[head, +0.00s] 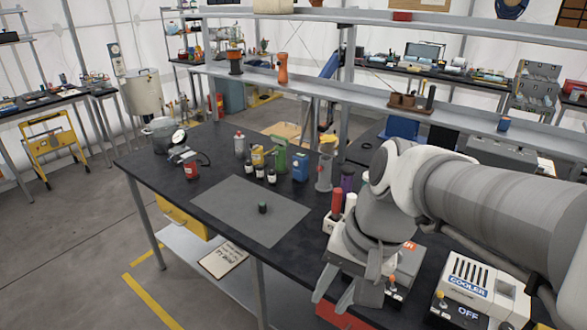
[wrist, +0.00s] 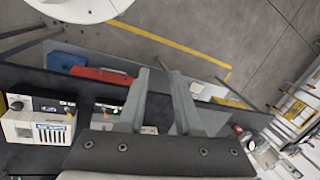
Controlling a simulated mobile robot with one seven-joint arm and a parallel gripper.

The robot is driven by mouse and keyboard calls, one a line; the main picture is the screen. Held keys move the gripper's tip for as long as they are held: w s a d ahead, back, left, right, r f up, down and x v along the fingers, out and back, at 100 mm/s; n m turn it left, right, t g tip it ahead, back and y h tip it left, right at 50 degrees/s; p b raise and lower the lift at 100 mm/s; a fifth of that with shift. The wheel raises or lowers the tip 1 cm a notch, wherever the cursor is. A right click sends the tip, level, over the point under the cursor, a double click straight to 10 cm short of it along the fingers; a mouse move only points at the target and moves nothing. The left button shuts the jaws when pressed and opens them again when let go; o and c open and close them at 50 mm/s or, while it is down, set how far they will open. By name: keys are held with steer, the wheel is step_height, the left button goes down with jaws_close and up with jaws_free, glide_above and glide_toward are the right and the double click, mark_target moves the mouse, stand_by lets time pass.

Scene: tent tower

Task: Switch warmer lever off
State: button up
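A pale box, apparently the warmer (head: 405,266), stands on the dark bench just right of my gripper, with a red label mostly hidden by my arm. A small orange-tipped lever (head: 392,281) stands up at its front; its on or off setting cannot be read. In the wrist view a switch panel (wrist: 106,108) shows left of my fingers, partly covered by them. My gripper (head: 335,298) points down beside the warmer near the bench's front edge. Its two fingers (wrist: 159,72) are apart with nothing between them.
A cooler (head: 482,287) stands right of the warmer, with its own lever and an "OFF" display. A red tool (head: 337,203) stands in a white holder behind my gripper.

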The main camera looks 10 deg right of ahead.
steer(key=w+d+f+m+y+b, duration=0.4)
steer(key=w+d+f+m+y, duration=0.15)
steer(key=m, duration=0.45)
steer(key=m+t+h+b, duration=0.1)
steer(key=m+t+b, duration=0.8)
steer(key=m, duration=0.4)
glide_toward(392, 278)
steer(key=shift+t, duration=0.5)
steer(key=x, duration=0.5)
steer(key=f+x, duration=0.1)
steer(key=x, duration=0.4)
steer(key=shift+d+f+p, duration=0.1)
steer(key=shift+p, duration=0.25)
jaws_close()
